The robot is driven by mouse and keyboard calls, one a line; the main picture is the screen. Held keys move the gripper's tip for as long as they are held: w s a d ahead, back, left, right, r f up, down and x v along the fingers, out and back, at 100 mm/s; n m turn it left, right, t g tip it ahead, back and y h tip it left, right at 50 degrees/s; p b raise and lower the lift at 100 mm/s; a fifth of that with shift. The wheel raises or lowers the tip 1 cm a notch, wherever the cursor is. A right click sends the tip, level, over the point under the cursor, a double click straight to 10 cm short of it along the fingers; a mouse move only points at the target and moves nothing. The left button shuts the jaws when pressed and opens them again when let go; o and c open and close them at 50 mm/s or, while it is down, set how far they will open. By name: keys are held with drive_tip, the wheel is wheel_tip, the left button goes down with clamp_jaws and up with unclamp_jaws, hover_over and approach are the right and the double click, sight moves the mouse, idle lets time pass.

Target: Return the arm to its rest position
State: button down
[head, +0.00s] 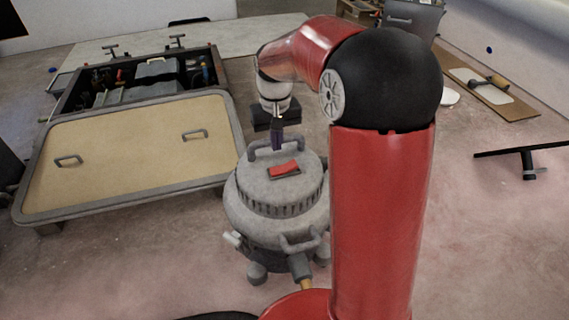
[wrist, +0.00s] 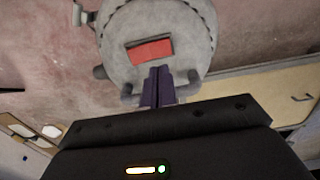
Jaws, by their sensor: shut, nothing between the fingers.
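My gripper (head: 277,143) is at the end of my red and black arm, which bends over and points down in the head view. Its fingers are shut with nothing between them, and they also show in the wrist view (wrist: 157,85). They are close to the top handle of a grey shop vacuum (head: 275,205); I cannot tell whether they touch it. The vacuum has a red switch (head: 284,169) on its lid, and it fills the top middle of the wrist view (wrist: 185,25).
A tan hatch panel (head: 130,140) with two handles lies left of the vacuum. Behind it is an open tool-filled compartment (head: 150,93). A board with a trowel (head: 490,82) lies at right, and a black T-shaped tool (head: 528,158) lies on the floor. The right floor is mostly clear.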

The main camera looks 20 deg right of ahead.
idle(0.3)
drive_tip(key=s+r+t, duration=0.2)
drive_tip(key=s+r, duration=0.1)
drive_tip(key=s, duration=0.9)
drive_tip(key=s+r+t, duration=0.3)
drive_tip(key=s+r, duration=0.1)
drive_tip(key=s, duration=0.8)
drive_tip(key=shift+s+r+t, duration=0.15)
drive_tip(key=shift+s+t, duration=0.05)
drive_tip(key=shift+t, duration=0.1)
